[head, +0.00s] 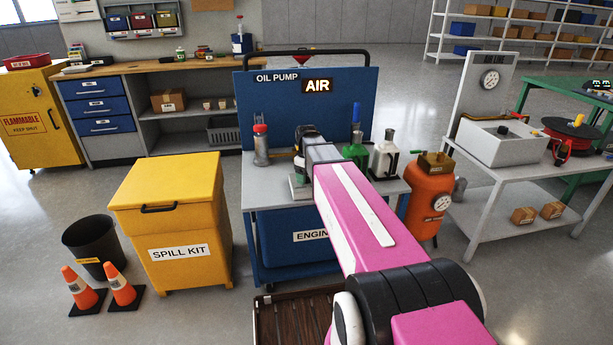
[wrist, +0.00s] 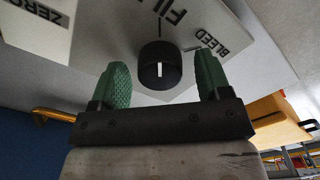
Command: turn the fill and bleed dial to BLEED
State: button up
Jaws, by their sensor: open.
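The black round dial (wrist: 160,68) with a short white mark shows in the wrist view on a pale panel (wrist: 95,45). The white mark lines up with the thin line by FILL, not with BLEED. My gripper (wrist: 164,72) is open, with one green finger on each side of the dial and a visible gap at both sides. In the head view my pink arm reaches to the OIL PUMP cart (head: 259,105) and hides the dial.
A yellow spill kit (head: 170,215) is at left, an orange tank (head: 430,195) at right.

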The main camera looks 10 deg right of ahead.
jog(key=c, duration=0.9)
jog(key=shift+c, duration=0.2)
jog(key=shift+m, duration=0.4)
jog(key=m, duration=0.6)
jog(key=shift+m, duration=0.3)
jog(key=m, duration=0.6)
jog(key=shift+m, duration=0.4)
